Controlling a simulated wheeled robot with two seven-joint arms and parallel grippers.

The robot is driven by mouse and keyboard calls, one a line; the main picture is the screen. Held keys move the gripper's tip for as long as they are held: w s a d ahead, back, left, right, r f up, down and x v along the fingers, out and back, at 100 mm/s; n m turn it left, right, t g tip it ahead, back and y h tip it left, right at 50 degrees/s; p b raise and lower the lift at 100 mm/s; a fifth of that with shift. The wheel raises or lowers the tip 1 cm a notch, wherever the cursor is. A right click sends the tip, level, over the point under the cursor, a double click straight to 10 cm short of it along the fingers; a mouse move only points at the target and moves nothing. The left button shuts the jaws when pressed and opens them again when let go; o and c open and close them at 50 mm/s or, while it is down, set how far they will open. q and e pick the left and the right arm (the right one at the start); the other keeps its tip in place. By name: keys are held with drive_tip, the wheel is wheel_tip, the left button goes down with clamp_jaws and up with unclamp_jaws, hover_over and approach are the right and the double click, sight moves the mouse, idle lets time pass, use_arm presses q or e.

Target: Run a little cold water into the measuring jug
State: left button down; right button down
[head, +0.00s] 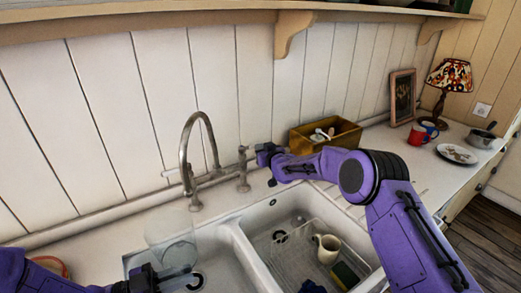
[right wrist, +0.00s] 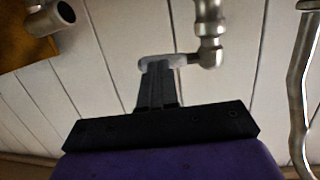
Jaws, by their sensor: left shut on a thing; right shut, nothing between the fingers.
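The clear measuring jug (head: 170,238) is at the left sink basin, in the lower left of the head view. My left gripper (head: 160,277) is shut on it from the front, and its grip is partly hidden. The metal tap (head: 184,140) has a tall arched spout behind the jug; I cannot tell whether the opening is right over it. No water shows. My right gripper (head: 267,152) is shut and empty beside the tap's right-hand post (head: 243,172). In the right wrist view the fingertips (right wrist: 158,68) are at the tap's lever (right wrist: 160,61); contact is unclear.
The right basin holds a wire rack (head: 290,262) with a cream mug (head: 327,248) and a sponge (head: 345,275). A yellow-brown box (head: 345,136) stands behind my right forearm. Mugs (head: 417,135), a plate (head: 457,154) and a lamp (head: 449,78) are further right.

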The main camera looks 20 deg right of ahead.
drive_tip(key=shift+w, duration=0.2)
use_arm(q)
drive_tip(key=shift+s+r, duration=0.15)
drive_tip(key=shift+s, duration=0.15)
use_arm(e)
drive_tip(key=shift+w+r, duration=0.2)
drive_tip(key=shift+r, duration=0.2)
use_arm(q)
drive_tip(key=shift+w, duration=0.1)
use_arm(e)
drive_tip(key=shift+s, duration=0.1)
